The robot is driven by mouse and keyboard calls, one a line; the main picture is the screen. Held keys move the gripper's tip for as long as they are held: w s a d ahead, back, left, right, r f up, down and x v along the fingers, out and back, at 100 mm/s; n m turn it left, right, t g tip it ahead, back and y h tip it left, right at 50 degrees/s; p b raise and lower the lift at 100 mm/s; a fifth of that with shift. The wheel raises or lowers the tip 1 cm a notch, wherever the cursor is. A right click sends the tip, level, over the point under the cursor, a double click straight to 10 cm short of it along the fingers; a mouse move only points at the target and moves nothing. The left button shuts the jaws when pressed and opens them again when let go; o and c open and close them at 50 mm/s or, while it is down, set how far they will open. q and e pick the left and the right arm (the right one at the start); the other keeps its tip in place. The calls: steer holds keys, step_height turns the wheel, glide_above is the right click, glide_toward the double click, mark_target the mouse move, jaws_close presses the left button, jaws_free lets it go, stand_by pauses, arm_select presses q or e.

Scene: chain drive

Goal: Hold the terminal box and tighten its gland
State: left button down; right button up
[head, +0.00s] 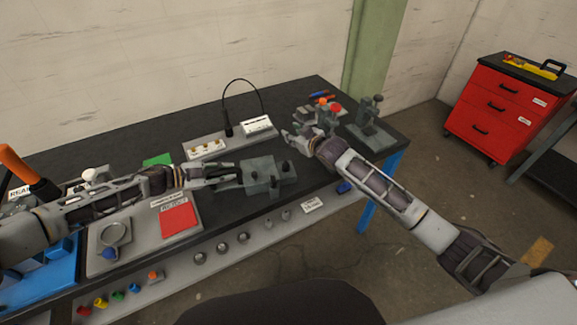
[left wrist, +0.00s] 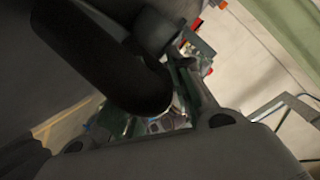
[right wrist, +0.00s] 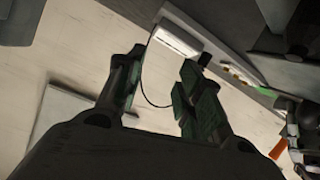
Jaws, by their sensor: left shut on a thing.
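A grey block-shaped body that looks like the terminal box (head: 262,166) sits near the front edge of the dark bench in the head view, with dark knob-like parts on its right and front. I cannot tell which part is the gland. My left gripper (head: 238,178) reaches in from the left and is shut at the box's left side. The left wrist view is mostly blocked by dark shapes. My right gripper (head: 290,138) is behind and right of the box, apart from it. Its fingers (right wrist: 158,92) are spread and empty in the right wrist view.
A white block (head: 257,126) and a strip with brass parts (head: 206,149) stand behind. A grey stand (head: 370,125) is at the bench's right end. A red pad (head: 179,219) and a tray dish (head: 115,232) lie left. A red drawer cabinet (head: 510,105) stands far right.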

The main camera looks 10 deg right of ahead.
mark_target(289, 166)
steer(key=s+f, duration=0.1)
steer(key=s, duration=0.1)
steer(key=s+d+f+y, duration=0.1)
steer(key=s+f, duration=0.1)
steer(key=s+d+f+y, duration=0.1)
steer(key=s+f, duration=0.1)
steer(key=shift+s+d+t, duration=0.1)
steer(key=shift+s+t, duration=0.1)
steer(key=shift+t, duration=0.2)
steer(key=s+d+f+y, duration=0.1)
steer(key=s+f+y, duration=0.1)
steer(key=s, duration=0.9)
steer(key=shift+d+f+n+y, duration=0.25)
steer(key=shift+f+n+y, duration=0.1)
steer(key=shift+y, duration=0.55)
steer(key=shift+w+a, duration=0.15)
steer(key=shift+x, duration=5.75)
steer(key=shift+r, duration=0.15)
steer(key=c, duration=0.8)
steer(key=shift+o, duration=0.2)
steer(key=shift+t, duration=0.3)
